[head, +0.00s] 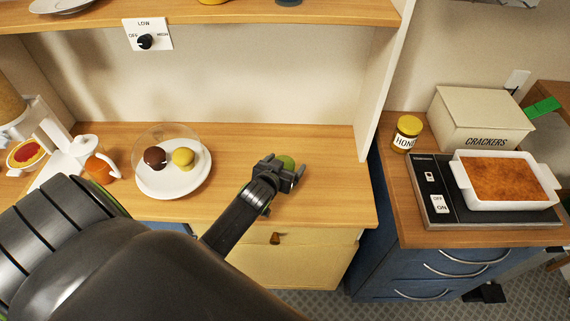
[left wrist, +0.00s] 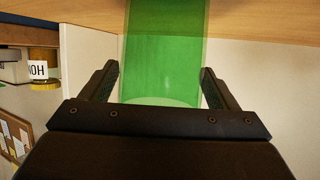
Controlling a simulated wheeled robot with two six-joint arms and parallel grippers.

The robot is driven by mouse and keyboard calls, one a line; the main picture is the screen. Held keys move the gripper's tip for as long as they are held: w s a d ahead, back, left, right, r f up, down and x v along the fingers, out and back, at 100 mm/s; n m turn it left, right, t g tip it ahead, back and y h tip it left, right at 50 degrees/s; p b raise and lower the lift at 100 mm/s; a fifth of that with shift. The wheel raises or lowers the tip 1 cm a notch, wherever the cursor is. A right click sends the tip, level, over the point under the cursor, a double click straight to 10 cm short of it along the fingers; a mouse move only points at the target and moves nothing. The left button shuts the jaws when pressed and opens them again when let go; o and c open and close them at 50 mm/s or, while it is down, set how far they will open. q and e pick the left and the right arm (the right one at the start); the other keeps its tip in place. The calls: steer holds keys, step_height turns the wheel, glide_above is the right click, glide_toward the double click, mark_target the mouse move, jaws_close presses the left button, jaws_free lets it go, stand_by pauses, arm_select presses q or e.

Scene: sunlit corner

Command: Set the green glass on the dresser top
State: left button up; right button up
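The green glass shows large in the left wrist view (left wrist: 163,55), between my fingers, with a gap on each side. In the head view only a small round part of the green glass (head: 287,161) shows just beyond my left gripper (head: 284,172). My left gripper is open around the glass, over the wooden top (head: 325,195) near its right part. The wrist picture is upside down, and the glass's far end runs out of frame, so I cannot tell whether it touches the wood. My right gripper is not in view.
A plate with two cakes under a clear dome (head: 173,170) stands left of the gripper. A white pitcher (head: 85,150) is farther left. A side panel (head: 377,100) rises at right. Beyond a gap, a honey jar (head: 407,134), crackers box (head: 480,118) and baking dish (head: 506,180) stand on another top.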

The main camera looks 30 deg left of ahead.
arm_select(q)
steer(key=shift+r, duration=0.15)
steer(key=shift+s+d+r, duration=0.1)
steer(key=shift+s, duration=0.45)
steer(key=b+v, duration=0.1)
steer(key=v, duration=1)
